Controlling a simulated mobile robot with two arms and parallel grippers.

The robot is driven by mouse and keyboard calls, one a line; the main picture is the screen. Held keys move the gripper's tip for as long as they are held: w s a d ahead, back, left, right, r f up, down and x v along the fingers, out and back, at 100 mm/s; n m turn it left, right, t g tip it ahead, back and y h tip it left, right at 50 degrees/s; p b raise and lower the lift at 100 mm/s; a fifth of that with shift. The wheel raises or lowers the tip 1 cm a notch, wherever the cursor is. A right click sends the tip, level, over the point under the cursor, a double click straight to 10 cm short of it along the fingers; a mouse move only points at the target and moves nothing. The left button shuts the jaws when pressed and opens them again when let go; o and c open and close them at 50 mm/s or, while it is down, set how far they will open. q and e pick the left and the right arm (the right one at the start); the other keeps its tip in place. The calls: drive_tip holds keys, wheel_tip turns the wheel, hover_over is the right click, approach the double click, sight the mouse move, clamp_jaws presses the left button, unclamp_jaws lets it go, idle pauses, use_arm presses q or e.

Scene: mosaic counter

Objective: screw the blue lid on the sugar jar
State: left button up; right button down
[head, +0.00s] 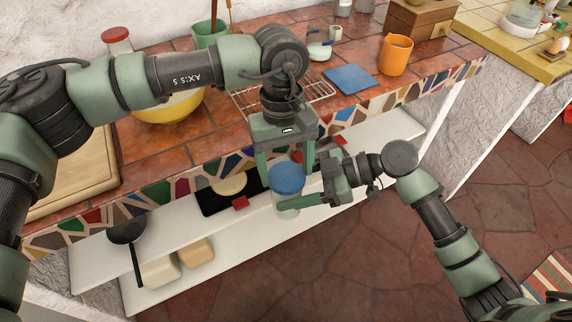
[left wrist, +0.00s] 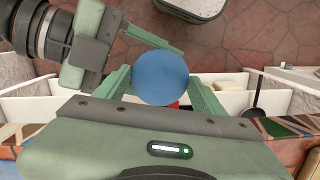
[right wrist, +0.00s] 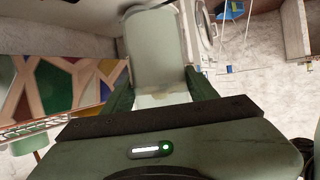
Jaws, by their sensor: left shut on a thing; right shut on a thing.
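The blue lid (head: 287,177) is at the top of the clear sugar jar (head: 286,204), in front of the counter edge. My left gripper (head: 286,172) reaches down from above and is shut on the lid. The lid shows as a blue disc between its fingers in the left wrist view (left wrist: 160,76). My right gripper (head: 296,194) comes from the right and is shut on the jar, which shows pale between its fingers in the right wrist view (right wrist: 156,50). The jar looks upright and held in the air. I cannot tell whether the lid is seated on the rim.
The tiled counter (head: 150,135) carries a yellow bowl (head: 168,108), a wire rack (head: 318,88), a blue square (head: 350,79) and an orange mug (head: 396,54). White shelves (head: 330,203) below hold a black tray (head: 215,200) and a dark pan (head: 127,232). The floor at right is open.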

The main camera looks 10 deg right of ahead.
use_arm(q)
drive_tip(key=m+y, duration=0.1)
drive_tip(key=m, duration=0.6)
drive_tip(key=shift+d, duration=0.15)
drive_tip(key=m, duration=0.4)
drive_tip(key=shift+m, duration=0.3)
drive_tip(key=m, duration=0.3)
drive_tip(key=shift+m+t+y, duration=0.3)
drive_tip(key=shift+m+t, duration=0.1)
drive_tip(key=o, duration=1.3)
drive_tip(key=shift+r, duration=0.1)
